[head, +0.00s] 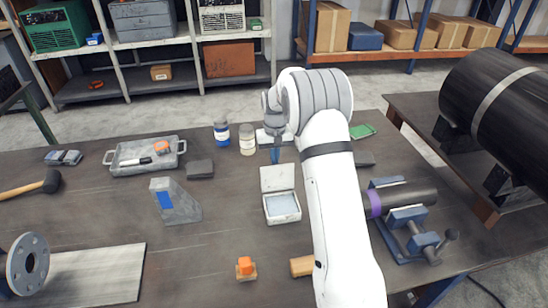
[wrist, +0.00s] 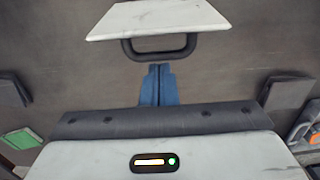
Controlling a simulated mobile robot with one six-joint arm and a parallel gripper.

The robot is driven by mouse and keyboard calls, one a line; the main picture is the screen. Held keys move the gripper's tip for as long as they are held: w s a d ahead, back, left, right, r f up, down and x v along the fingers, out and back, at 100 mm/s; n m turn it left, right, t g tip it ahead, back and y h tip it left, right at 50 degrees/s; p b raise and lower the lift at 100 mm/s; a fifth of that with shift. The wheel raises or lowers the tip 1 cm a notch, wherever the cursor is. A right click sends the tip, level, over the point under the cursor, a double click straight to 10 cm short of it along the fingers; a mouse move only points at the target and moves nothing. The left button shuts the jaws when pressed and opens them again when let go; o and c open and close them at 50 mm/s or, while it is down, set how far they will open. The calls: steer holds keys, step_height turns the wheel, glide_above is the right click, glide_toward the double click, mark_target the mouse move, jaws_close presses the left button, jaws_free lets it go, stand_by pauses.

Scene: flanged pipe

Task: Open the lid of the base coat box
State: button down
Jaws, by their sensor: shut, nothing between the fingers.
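The white base coat box (head: 283,208) stands open on the dark bench, with a pale grey inside. Its lid (head: 277,178) is raised at the far side of the box. In the wrist view the lid (wrist: 158,18) shows as a white slab at the top, with a dark handle (wrist: 160,52) on its near edge. My gripper (head: 275,157) is behind the raised lid. Its blue fingers (wrist: 157,72) are together and empty, just short of the handle, with a small gap showing. My arm covers the bench right of the box.
A dark block (head: 200,169) and a grey angled block (head: 176,203) lie left of the box. A vise with a dark pipe (head: 408,197) is at right.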

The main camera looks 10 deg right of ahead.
steer(key=s+b, duration=0.1)
steer(key=s+r+t+b, duration=0.1)
steer(key=b, duration=0.1)
steer(key=shift+s+r, duration=0.1)
steer(key=shift+s, duration=0.1)
steer(key=shift+r, duration=0.1)
step_height(320, 180, up, 7)
steer(key=b, duration=0.1)
steer(key=s+r+t, duration=0.1)
steer(key=s+r, duration=0.3)
steer(key=s, duration=0.4)
steer(key=s+r, duration=0.3)
steer(key=s, duration=0.6)
steer(key=s+f+t, duration=0.1)
steer(key=s+f, duration=0.2)
steer(key=s, duration=1.6)
